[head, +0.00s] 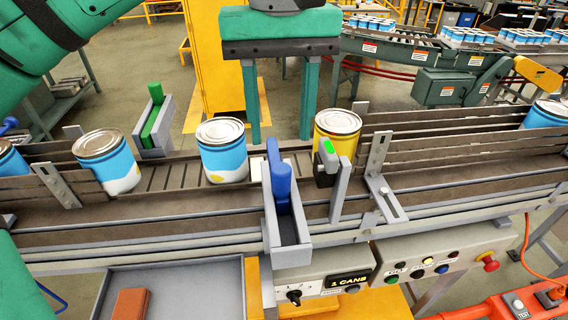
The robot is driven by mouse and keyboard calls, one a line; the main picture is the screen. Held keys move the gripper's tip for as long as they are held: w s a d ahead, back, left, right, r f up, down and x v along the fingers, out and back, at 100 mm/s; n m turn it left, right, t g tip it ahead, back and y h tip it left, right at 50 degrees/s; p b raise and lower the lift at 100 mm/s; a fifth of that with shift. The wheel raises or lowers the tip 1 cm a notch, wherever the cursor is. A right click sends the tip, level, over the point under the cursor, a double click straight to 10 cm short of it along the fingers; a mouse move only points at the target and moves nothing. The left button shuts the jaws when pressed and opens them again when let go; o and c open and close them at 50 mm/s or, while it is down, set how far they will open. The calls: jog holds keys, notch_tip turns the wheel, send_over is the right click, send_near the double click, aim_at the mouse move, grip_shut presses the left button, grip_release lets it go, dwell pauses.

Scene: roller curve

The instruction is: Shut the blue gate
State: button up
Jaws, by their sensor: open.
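The blue gate (283,183) stands in a grey channel-shaped housing (290,256) at the near side of the roller conveyor. Its blue part sits at the housing's conveyor end; I cannot tell how far it reaches across the lane. My gripper (281,138) hangs behind the conveyor's far side in the picture, its two green fingers apart, pointing down. It is open and empty, beyond the blue gate and not touching it. A blue can (222,150) stands on the rollers left of the gate. A yellow can (338,133) stands right of it.
A green gate (152,120) stands at the far side, left. Another blue can (106,162) is upstream of the rollers. A sensor post with a green light (327,150) is right of the blue gate. A control box (440,262) and a grey tray (205,290) are in front.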

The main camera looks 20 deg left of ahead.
aim_at(281, 168)
notch_tip(281, 168, down, 9)
jog(key=shift+s+f, duration=0.15)
dwell(0.4)
